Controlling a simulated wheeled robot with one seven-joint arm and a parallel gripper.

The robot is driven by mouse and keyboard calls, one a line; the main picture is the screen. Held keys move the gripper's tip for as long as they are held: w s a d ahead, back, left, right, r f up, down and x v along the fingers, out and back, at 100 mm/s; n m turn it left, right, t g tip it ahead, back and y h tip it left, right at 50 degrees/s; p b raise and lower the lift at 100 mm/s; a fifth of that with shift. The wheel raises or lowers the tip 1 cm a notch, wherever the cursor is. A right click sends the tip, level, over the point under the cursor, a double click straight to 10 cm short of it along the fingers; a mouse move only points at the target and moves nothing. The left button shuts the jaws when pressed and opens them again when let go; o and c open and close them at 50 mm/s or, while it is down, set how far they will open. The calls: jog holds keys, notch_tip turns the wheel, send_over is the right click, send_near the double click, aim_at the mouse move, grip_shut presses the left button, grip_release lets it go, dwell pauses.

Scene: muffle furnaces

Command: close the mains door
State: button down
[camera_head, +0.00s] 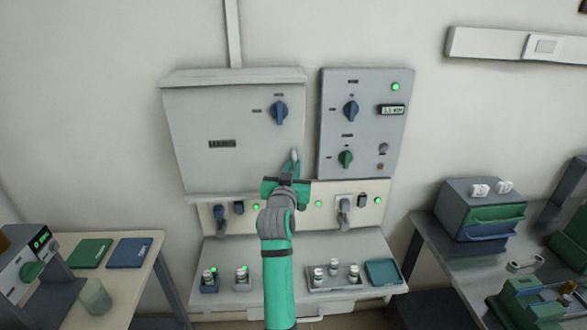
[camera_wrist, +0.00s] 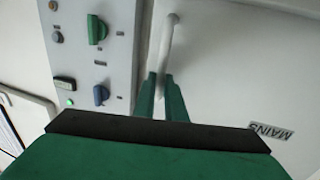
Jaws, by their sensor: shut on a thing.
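The mains door (camera_head: 225,115) is the wide grey panel on the wall box at the left in the head view. It bears a dark label and a blue rotary knob (camera_head: 280,112). In the wrist view the door (camera_wrist: 225,70) fills the right side, with its MAINS label (camera_wrist: 271,131) upside down. A pale bar handle (camera_wrist: 169,40) stands near the door's edge. My gripper (camera_wrist: 164,84) is shut on this handle; in the head view my gripper (camera_head: 294,165) is at the door's lower right. I cannot tell whether the door is fully flush with its box.
A control panel (camera_head: 363,130) with blue and green knobs is close to the right of the door. Below is a bench (camera_head: 330,245) with switches, small jars and trays. Side tables stand left (camera_head: 130,270) and right (camera_head: 425,235).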

jog(key=c, duration=1.8)
grip_release()
jog(key=shift+w+d, duration=0.1)
jog(key=shift+d, duration=0.9)
jog(key=shift+a, duration=0.3)
jog(key=shift+a, duration=0.2)
jog(key=s, duration=0.3)
jog(key=s+a, duration=0.1)
jog(key=s, duration=0.6)
jog(key=shift+s+a, duration=0.15)
jog(key=shift+s, duration=0.25)
